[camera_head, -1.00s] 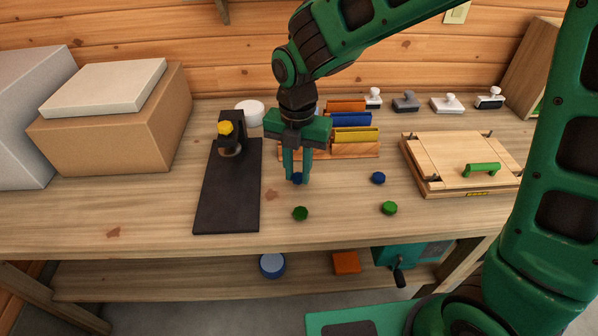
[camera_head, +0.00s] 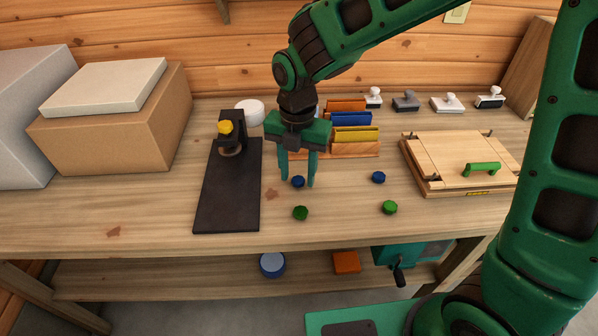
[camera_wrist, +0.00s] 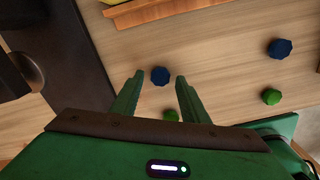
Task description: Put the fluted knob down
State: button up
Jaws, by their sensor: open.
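A blue fluted knob (camera_head: 298,181) rests on the workbench top, below and between the fingers of my gripper (camera_head: 298,184). In the wrist view the same blue knob (camera_wrist: 160,75) shows between the fingertips, with a gap on each side. My gripper is open and holds nothing. Another blue fluted knob (camera_head: 378,177) lies to the right. Two green knobs lie nearer the front edge, one green knob (camera_head: 300,213) just in front of my gripper and another green knob (camera_head: 389,207) at the right. Which knob the task means cannot be told by name alone.
A dark base plate (camera_head: 228,190) with a yellow-topped post (camera_head: 225,128) stands left of my gripper. A wooden rack (camera_head: 355,150) with colored plates is behind it. A wooden board (camera_head: 455,160) with a green handle is at right, and boxes (camera_head: 110,125) at left.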

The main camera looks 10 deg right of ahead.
notch_tip(320, 180, up, 12)
jog(key=shift+f, duration=0.15)
dwell(0.3)
jog(key=s+d+m, duration=0.2)
jog(key=d+m, duration=0.6)
jog(key=d, duration=0.3)
jog(key=s+d+m, duration=0.2)
jog(key=d+m, duration=0.7)
jog(key=d, duration=0.1)
jog(key=s+d+f+m, duration=0.2)
jog(key=s+d+m, duration=0.5)
jog(key=m, duration=0.3)
jog(key=s+d+f+m, duration=0.2)
jog(key=s+d+m, duration=0.5)
jog(key=s+m, duration=0.2)
jog(key=shift+s+d+m, duration=0.35)
jog(key=shift+s+m, duration=0.05)
jog(key=shift+m, duration=0.4)
